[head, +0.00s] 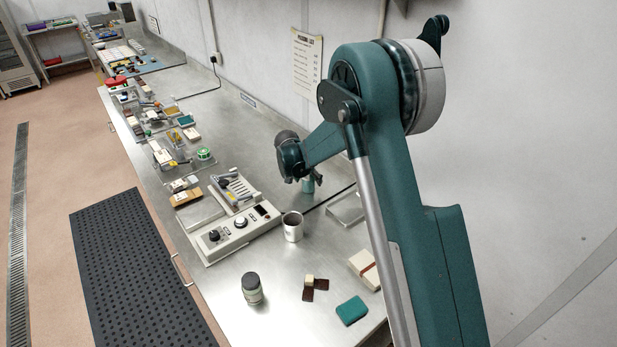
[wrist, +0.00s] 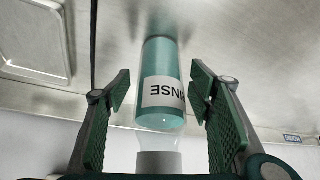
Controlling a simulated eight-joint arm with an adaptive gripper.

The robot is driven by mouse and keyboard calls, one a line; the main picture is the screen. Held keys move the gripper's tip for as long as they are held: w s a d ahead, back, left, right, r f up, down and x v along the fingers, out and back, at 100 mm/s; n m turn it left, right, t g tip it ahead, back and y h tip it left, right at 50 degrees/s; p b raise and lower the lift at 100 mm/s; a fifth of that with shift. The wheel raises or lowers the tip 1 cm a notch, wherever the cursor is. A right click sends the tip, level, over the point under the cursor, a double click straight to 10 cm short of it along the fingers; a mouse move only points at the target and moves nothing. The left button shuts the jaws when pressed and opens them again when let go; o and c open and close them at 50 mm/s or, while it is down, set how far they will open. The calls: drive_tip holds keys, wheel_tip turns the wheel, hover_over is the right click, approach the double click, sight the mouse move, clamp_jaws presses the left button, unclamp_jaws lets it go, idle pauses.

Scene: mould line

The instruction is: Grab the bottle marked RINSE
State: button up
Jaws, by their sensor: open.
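The bottle marked RINSE (wrist: 160,65) is in the wrist view, a teal bottle with a white label and a clear neck with a grey cap. The label reads upside down there, and only part of the word shows. My gripper (wrist: 162,92) is open, with one green padded finger on each side of the bottle. A gap shows between each finger and the bottle. In the head view my gripper (head: 308,180) hangs low over the steel bench, and a small teal part of the bottle (head: 308,186) shows below it, mostly hidden by the gripper.
A grey control unit (head: 232,232) lies to the left. A dark-lidded jar (head: 252,289) and a teal block (head: 351,311) are nearer. A shallow steel tray (head: 346,208) lies to the right, and the wall is close behind.

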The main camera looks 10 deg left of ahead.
idle(0.3)
drive_tip(key=c, duration=1.1)
drive_tip(key=shift+r, duration=0.15)
drive_tip(key=shift+c, duration=0.2)
drive_tip(key=shift+r, duration=4.85)
